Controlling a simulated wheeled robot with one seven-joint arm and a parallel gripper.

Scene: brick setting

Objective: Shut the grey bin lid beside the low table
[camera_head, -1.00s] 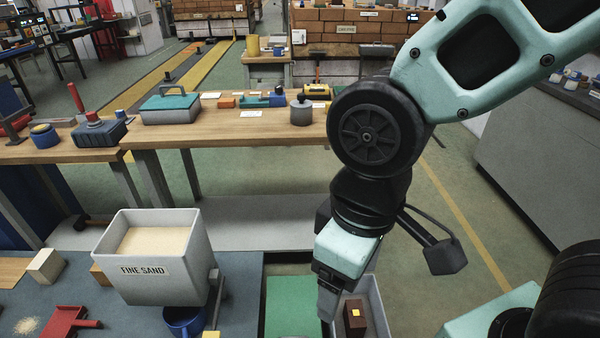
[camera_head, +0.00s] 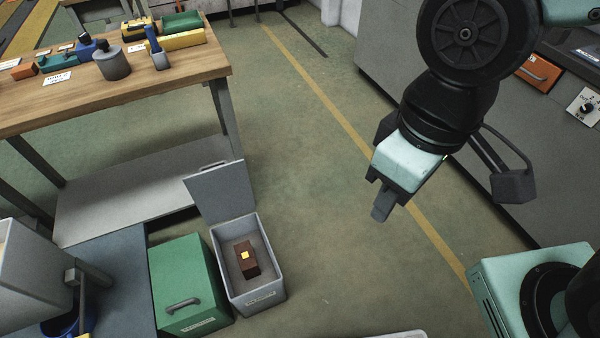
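The grey bin (camera_head: 270,297) stands on the floor, right of a green bin. Its grey lid (camera_head: 221,190) is up, tilted back at the bin's far edge, with a handle at its top. A dark brown block (camera_head: 246,259) with a yellow mark lies inside the open bin. My gripper (camera_head: 383,213) hangs above the floor to the right of the bin, clear of the lid and touching nothing that I can see. Its fingers appear as one piece from this side, so I cannot tell whether they are apart.
A green bin (camera_head: 187,285) with a closed lid stands against the grey bin's left side. The wooden table (camera_head: 135,75) with a low shelf (camera_head: 110,205) is behind them. A grey cabinet (camera_head: 450,105) runs along the right. Open floor lies between bin and cabinet.

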